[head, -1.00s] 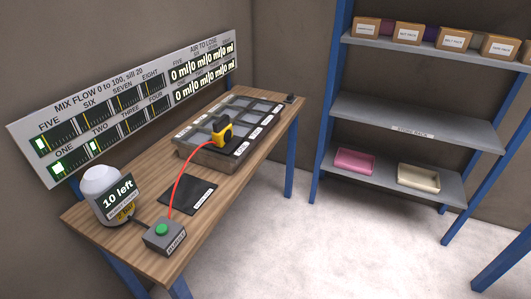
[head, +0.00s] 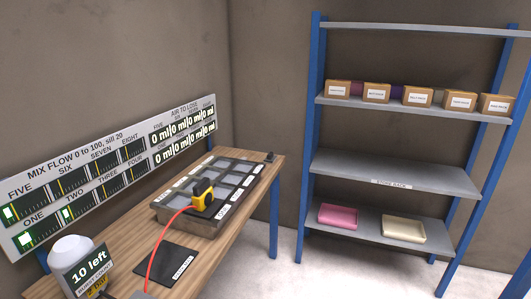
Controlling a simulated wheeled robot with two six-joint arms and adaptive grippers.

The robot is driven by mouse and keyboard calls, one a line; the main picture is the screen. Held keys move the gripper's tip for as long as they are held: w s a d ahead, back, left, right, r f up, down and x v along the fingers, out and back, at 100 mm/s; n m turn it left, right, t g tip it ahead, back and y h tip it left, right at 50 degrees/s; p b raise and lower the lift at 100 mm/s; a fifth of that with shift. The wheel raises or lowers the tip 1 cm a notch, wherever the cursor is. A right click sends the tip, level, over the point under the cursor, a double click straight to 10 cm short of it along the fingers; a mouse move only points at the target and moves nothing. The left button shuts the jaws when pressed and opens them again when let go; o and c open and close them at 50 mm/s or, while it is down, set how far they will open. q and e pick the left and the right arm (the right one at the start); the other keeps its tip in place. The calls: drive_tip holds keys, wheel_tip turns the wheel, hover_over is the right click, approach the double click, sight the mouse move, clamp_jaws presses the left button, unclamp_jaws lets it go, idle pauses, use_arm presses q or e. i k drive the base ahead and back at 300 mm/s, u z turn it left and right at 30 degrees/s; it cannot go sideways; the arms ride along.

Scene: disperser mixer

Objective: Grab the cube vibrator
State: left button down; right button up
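The cube vibrator is a yellow and black tool (head: 203,196) standing on the near part of a grey gridded mould tray (head: 178,226) on the wooden table. A red cable (head: 160,240) runs from it toward the table's near end. It appears upright, and nothing is holding it. Neither of my grippers shows in the head view.
A black mat (head: 166,262) lies in front of the tray. A white-domed device (head: 72,250) reading "10 left" stands at the near left. A display board (head: 110,172) runs behind the table. A blue-framed rack (head: 395,175) with boxes and two trays stands right.

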sight(202, 197)
drive_tip(key=z, duration=0.05)
drive_tip(key=k, duration=0.3)
drive_tip(key=z, duration=0.5)
drive_tip(key=i, duration=1.3)
drive_tip(key=u, duration=1.2)
drive_tip(key=i, duration=0.65)
drive_tip(key=u, duration=0.65)
